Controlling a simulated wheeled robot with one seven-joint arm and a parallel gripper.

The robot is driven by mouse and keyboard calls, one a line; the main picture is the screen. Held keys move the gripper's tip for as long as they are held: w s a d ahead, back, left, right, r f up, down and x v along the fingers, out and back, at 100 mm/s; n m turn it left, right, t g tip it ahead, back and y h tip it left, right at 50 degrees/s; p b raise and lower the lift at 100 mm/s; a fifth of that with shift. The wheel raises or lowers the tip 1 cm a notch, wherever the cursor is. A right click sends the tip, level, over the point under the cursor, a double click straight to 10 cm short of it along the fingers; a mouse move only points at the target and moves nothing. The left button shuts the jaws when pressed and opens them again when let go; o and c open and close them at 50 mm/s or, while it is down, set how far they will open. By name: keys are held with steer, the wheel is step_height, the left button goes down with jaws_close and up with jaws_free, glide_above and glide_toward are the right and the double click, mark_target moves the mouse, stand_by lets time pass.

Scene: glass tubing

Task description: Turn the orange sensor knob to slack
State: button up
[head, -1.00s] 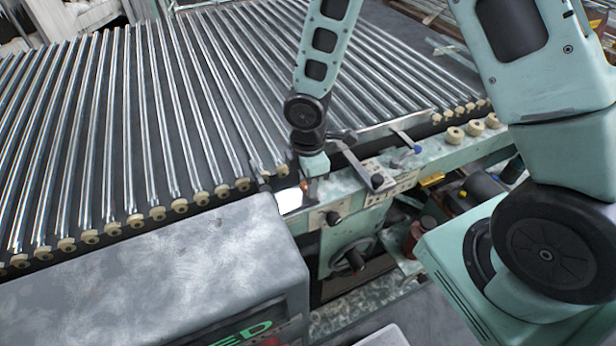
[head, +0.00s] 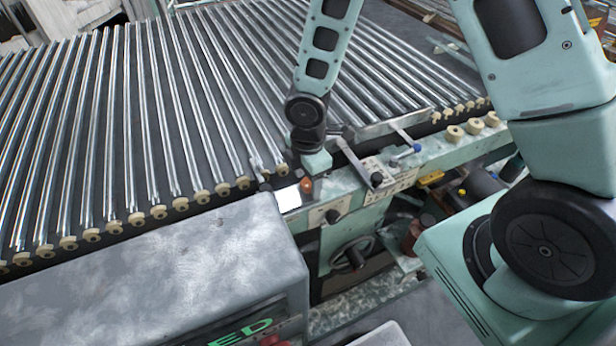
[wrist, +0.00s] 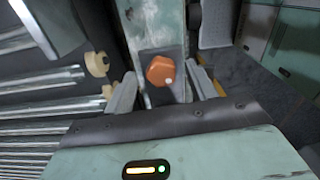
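The orange knob (wrist: 160,70) is faceted, with a small pale mark near its lower right edge. It sits on a dark plate on the pale green machine rail. In the head view the knob (head: 307,184) shows small and orange just below my gripper (head: 313,170). In the wrist view my gripper (wrist: 160,75) is open, with one grey finger left of the knob and one right of it. A gap shows on each side of the knob. How far down the fingers reach beside it is hard to tell.
A conveyor of metal rollers (head: 130,120) fills the left and back. A grey metal cover (head: 170,262) stands at front left. A small white panel (head: 289,199) lies beside the knob. A black handwheel (head: 352,255) is below, and a blue-tipped lever (head: 408,142) is to the right.

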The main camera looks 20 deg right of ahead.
mark_target(308, 182)
step_height(308, 182, up, 17)
steer(key=p, duration=0.1)
steer(key=shift+r, duration=0.2)
stand_by(0.4)
stand_by(0.4)
steer(key=s+a+m+b, duration=0.2)
steer(key=s+m, duration=0.3)
steer(key=s, duration=0.4)
steer(key=s+a+m+b, duration=0.2)
steer(key=s+a+m, duration=0.2)
steer(key=s, duration=0.6)
steer(key=shift+a+m+y, duration=0.15)
steer(key=shift+m+y, duration=0.15)
steer(key=shift+m, duration=0.8)
